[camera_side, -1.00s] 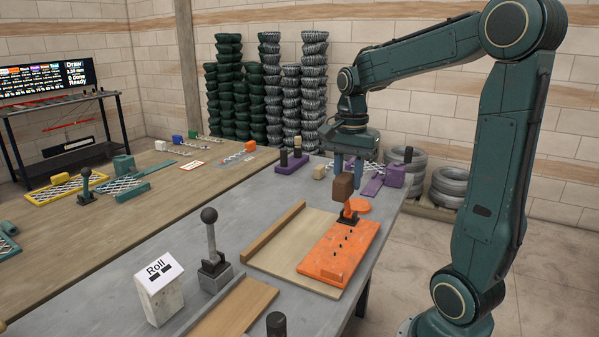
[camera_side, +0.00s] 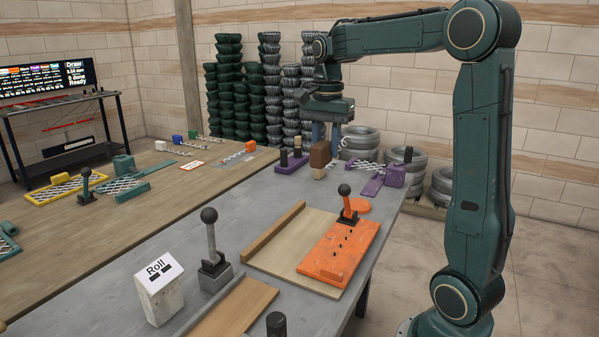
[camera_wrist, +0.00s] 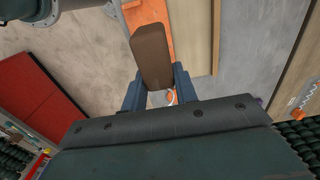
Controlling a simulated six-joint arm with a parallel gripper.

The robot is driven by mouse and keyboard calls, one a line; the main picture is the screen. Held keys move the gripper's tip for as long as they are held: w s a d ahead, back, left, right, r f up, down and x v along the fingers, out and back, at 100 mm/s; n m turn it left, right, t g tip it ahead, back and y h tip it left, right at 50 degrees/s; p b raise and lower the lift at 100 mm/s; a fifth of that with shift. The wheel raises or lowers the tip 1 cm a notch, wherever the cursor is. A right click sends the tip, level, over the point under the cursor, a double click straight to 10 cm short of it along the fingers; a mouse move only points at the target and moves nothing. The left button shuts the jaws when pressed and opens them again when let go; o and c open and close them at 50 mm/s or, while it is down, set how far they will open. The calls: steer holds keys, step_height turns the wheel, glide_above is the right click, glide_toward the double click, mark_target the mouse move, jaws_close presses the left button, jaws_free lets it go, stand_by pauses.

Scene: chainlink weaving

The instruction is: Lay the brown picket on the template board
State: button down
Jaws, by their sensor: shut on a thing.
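My gripper (camera_side: 326,138) is shut on the brown picket's block (camera_side: 320,154), above the far end of the grey table. In the wrist view the brown block (camera_wrist: 152,57) sits between the two blue fingers and sticks out beyond them. The orange template board (camera_side: 336,262), with several small dark pegs, lies on the near part of the table. It is nearer the side camera than my gripper, and the picket is apart from it.
A black-knobbed lever (camera_side: 346,205) stands at the board's far end beside an orange disc (camera_side: 358,206). A wooden rail (camera_side: 274,233) runs along the left. A purple fixture (camera_side: 384,181) and a cream block (camera_side: 320,173) are near the gripper. A grey lever (camera_side: 212,245) stands at front left.

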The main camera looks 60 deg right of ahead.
steer(key=shift+w, duration=5.45)
step_height(320, 180, down, 18)
steer(key=shift+d+f, duration=0.2)
steer(key=shift+d, duration=0.2)
steer(key=shift+f, duration=0.15)
steer(key=shift+f, duration=3.75)
steer(key=shift+f, duration=0.6)
steer(key=c, duration=1)
jaws_free()
step_height(320, 180, up, 14)
steer(key=shift+f, duration=0.1)
